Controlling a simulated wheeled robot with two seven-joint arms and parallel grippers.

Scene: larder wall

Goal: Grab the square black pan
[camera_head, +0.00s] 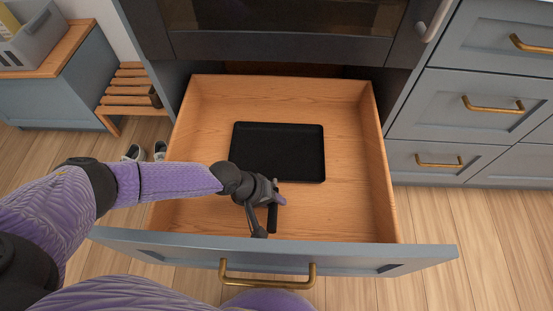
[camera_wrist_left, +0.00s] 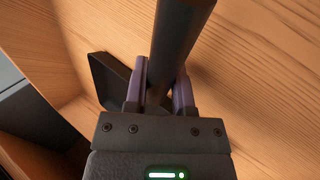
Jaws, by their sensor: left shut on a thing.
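The square black pan (camera_head: 278,148) lies flat in the open wooden drawer, with its handle pointing toward the drawer front. My left gripper (camera_head: 276,203) reaches into the drawer from the left and is shut on the pan's handle (camera_head: 272,220). In the left wrist view the dark handle (camera_wrist_left: 182,35) runs between the two purple fingers (camera_wrist_left: 161,88). A corner of the pan (camera_wrist_left: 108,80) shows behind the left finger there. My right gripper is not in view.
The drawer's wooden side wall (camera_head: 378,165) and blue front with a brass handle (camera_head: 268,279) surround the pan. An oven (camera_head: 280,45) stands above the drawer's back. The drawer floor right of the pan is bare. Shoes and a slatted bench (camera_head: 130,90) are at left.

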